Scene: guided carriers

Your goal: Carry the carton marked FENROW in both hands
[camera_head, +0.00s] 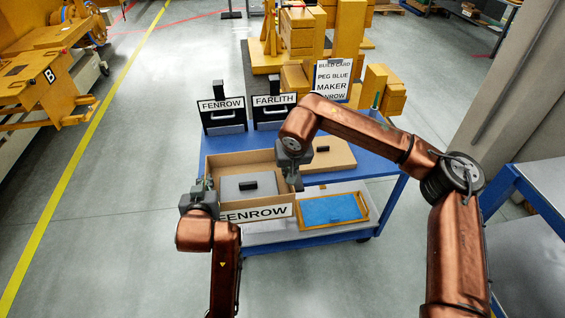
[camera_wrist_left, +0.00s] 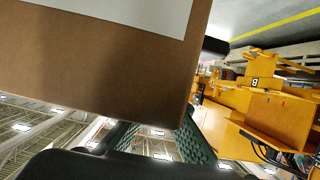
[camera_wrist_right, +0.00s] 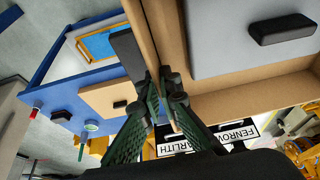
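The open brown carton marked FENROW (camera_head: 254,213) holds a grey panel with a black handle. In the head view it overlaps the front left of the blue cart; whether it is clear of the cart top is hard to tell. My left gripper (camera_head: 203,188) is at its left wall, and appears closed on it; the carton hides part of one finger in the left wrist view (camera_wrist_left: 160,130). My right gripper (camera_head: 293,175) is at the right wall. In the right wrist view (camera_wrist_right: 160,88) its fingers are on both sides of that wall, shut on it.
A blue tray with a yellow rim (camera_head: 362,203) is lower.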

